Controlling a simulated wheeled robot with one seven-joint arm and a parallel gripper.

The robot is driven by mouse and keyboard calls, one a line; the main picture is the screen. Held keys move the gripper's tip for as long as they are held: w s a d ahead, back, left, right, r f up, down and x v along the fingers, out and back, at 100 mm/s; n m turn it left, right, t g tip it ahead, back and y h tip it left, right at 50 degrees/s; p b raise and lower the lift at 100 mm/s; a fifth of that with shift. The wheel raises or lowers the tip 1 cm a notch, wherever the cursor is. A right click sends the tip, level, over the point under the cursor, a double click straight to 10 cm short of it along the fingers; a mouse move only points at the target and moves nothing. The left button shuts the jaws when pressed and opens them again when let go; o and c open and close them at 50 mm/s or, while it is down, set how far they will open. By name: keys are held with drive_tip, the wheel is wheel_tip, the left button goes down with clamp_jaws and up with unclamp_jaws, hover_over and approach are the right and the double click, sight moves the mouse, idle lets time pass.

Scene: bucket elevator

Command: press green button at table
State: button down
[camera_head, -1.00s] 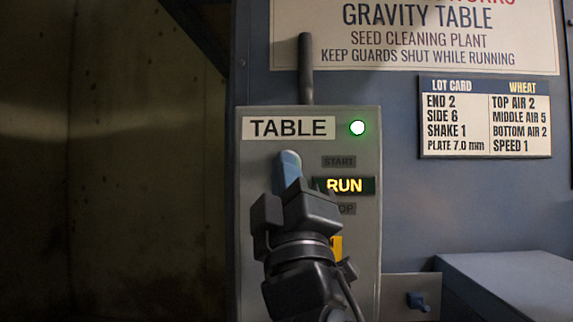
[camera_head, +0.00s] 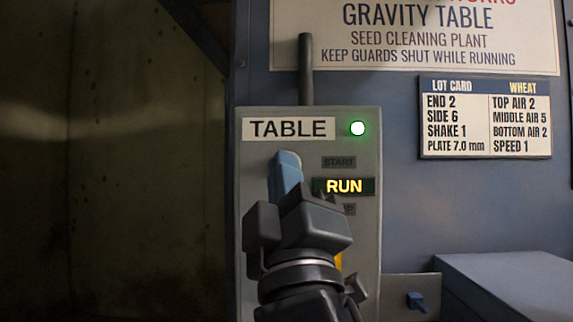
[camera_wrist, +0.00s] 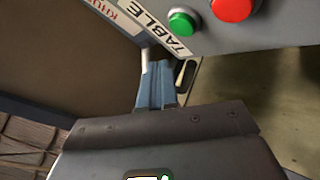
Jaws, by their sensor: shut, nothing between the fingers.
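The grey control box (camera_head: 362,230) labelled TABLE carries a START label (camera_head: 339,162), a lit RUN sign (camera_head: 344,186) and a glowing green lamp (camera_head: 357,128). My gripper (camera_head: 286,160) is shut and empty in front of the box, its blue fingers hiding the buttons in the head view. In the wrist view the green button (camera_wrist: 182,23) shows at the top, beside the TABLE label (camera_wrist: 165,29). My shut fingertips (camera_wrist: 158,66) appear apart from it, below and to its left in the picture.
A red button (camera_wrist: 232,8) sits beside the green one. A yellow part (camera_head: 338,261) of the box is mostly hidden behind my gripper.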

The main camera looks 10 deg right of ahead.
drive_tip(key=shift+s+a, duration=0.25)
drive_tip(key=shift+s, duration=0.9)
drive_tip(key=shift+f, duration=0.1)
drive_tip(key=s+d+f+m+g+y, duration=0.1)
drive_tip(key=s+d+f+g, duration=0.15)
drive_tip(key=f, duration=0.75)
drive_tip(key=s+d+f+m+g+y, duration=0.1)
drive_tip(key=s+d+f+g, duration=0.2)
drive_tip(key=f, duration=0.7)
drive_tip(key=s+d+f+m+g+y, duration=0.1)
drive_tip(key=s+d+f, duration=0.25)
drive_tip(key=f, duration=0.65)
drive_tip(key=s+d+f+m+g+h, duration=0.1)
drive_tip(key=s+d+f+m+g, duration=0.1)
drive_tip(key=s, duration=0.7)
drive_tip(key=s+d+f+m+g+h, duration=0.1)
drive_tip(key=s+d+f+m, duration=0.2)
drive_tip(key=s, duration=0.6)
drive_tip(key=s+d+f+m+g+h, duration=0.1)
drive_tip(key=s+f+m, duration=0.3)
drive_tip(key=s, duration=0.5)
drive_tip(key=shift+d+f+g, duration=0.65)
drive_tip(key=shift+d+g, duration=0.2)
